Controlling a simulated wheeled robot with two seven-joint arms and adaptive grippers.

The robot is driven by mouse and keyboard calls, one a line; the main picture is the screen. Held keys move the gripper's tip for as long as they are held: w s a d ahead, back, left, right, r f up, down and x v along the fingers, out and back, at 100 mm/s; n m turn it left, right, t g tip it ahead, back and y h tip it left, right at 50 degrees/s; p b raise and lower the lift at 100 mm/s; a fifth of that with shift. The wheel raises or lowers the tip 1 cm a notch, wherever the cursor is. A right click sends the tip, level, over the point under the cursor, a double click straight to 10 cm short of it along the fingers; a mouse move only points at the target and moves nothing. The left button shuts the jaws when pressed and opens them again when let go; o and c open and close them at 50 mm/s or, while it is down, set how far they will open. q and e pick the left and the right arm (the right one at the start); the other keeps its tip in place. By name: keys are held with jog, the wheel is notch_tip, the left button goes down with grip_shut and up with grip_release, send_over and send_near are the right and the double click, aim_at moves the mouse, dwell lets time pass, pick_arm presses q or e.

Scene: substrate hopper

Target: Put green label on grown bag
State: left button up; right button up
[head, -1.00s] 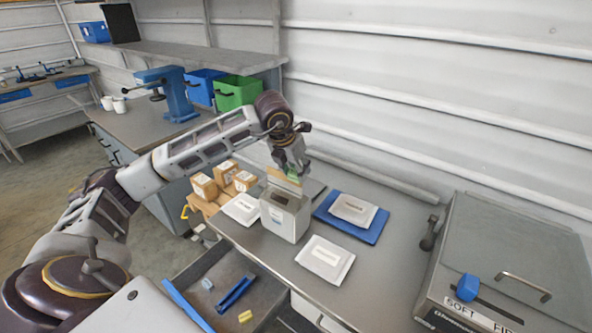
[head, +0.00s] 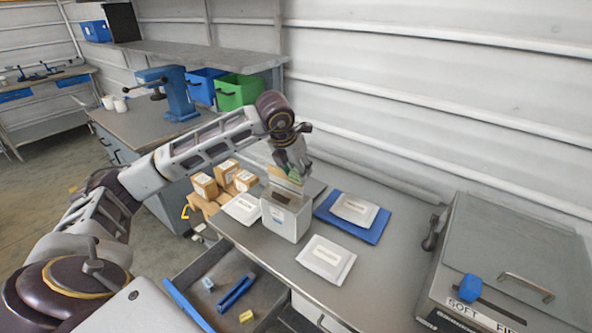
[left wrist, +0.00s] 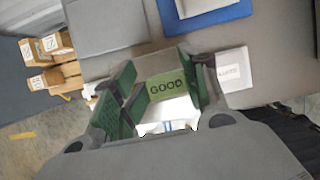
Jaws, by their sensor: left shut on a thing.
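My left gripper (head: 293,172) is over the white box-shaped holder (head: 288,218) on the bench. It is shut on a green label (left wrist: 167,86) marked GOOD, seen between its green-padded fingers in the left wrist view. The label's lower edge is close to the white holder, and I cannot tell if they touch. White bags with small printed labels lie flat: one (head: 354,209) on a blue mat (head: 379,230), one (head: 326,258) in front, one (head: 243,208) left of the holder. The print is too small in the head view to read. My right gripper is not in view.
Several brown cartons (head: 204,186) stand left of the bags. An open drawer (head: 206,277) with blue and yellow items is below the bench edge. A grey lidded machine (head: 507,262) with a blue knob is at right. Bench space is clear between mat and machine.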

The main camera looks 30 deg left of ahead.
pick_arm(q)
jog(key=shift+s+d+f, duration=0.1)
jog(key=shift+d+f, duration=0.05)
jog(key=shift+f, duration=0.2)
jog(key=o, duration=0.6)
jog(key=shift+c, duration=0.2)
jog(key=o, duration=0.4)
jog(key=shift+w, duration=0.3)
jog(key=shift+o, duration=0.2)
jog(key=shift+r, duration=0.1)
jog(key=shift+o, duration=0.3)
jog(key=o, duration=0.6)
jog(key=shift+r, duration=0.1)
jog(key=shift+c, duration=0.2)
jog(key=shift+r, duration=0.15)
jog(key=shift+r+p, duration=2.05)
jog(key=shift+r, duration=1.35)
